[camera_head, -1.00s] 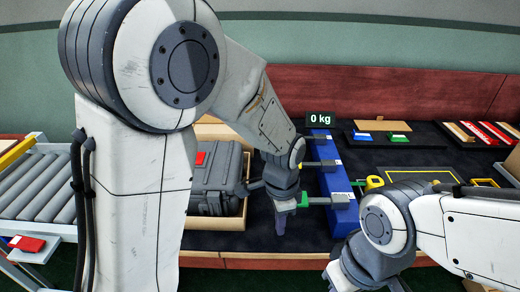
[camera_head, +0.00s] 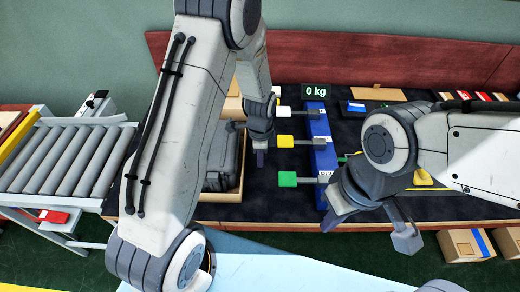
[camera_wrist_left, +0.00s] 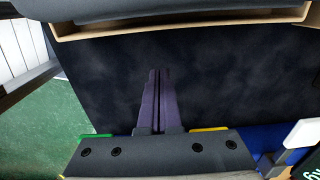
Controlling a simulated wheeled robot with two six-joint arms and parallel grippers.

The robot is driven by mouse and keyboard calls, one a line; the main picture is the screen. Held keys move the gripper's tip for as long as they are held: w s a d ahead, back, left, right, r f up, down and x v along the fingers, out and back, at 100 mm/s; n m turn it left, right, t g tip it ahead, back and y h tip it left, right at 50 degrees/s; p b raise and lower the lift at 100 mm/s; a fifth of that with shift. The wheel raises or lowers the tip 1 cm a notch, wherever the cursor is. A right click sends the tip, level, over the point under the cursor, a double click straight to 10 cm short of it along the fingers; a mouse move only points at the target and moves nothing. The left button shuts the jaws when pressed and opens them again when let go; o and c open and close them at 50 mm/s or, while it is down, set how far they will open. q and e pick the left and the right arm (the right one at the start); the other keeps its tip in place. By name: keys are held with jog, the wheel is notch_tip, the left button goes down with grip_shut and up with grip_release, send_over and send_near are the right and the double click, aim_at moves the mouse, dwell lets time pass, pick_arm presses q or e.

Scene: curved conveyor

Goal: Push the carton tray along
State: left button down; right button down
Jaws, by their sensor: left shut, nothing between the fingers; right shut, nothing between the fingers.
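The carton tray (camera_head: 238,181) is a shallow brown cardboard tray holding a dark grey case (camera_head: 222,160) on the dark table. My left arm hides much of it in the head view. In the left wrist view the tray's rim (camera_wrist_left: 180,24) crosses the top. My left gripper (camera_head: 260,158) is shut and empty, pointing down to the right of the tray. Its purple fingers (camera_wrist_left: 158,72) lie together, with bare dark mat between their tips and the tray. My right gripper (camera_head: 332,222) is shut and empty, near the table's front edge, away from the tray.
A roller conveyor (camera_head: 66,160) stands left of the table, with a red item (camera_head: 54,216) in front. A blue block (camera_head: 322,157) with white, yellow and green paddles stands right of my left gripper, by a "0 kg" display (camera_head: 315,91). Cardboard boxes (camera_head: 466,245) stand lower right.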

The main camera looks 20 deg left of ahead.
aim_at(260, 173)
pick_arm(q)
notch_tip(260, 173, down, 4)
jog(key=shift+r, duration=0.1)
jog(key=shift+s+a+r+p, duration=0.1)
jog(key=shift+s+a+p, duration=0.15)
jog(key=shift+a, duration=0.4)
jog(key=shift+s+a+r+p, duration=0.1)
jog(key=shift+s+a+p, duration=0.1)
jog(key=shift+a, duration=0.4)
jog(key=shift+s+a+f, duration=0.1)
jog(key=shift+s+a, duration=0.05)
jog(key=shift+a, duration=0.45)
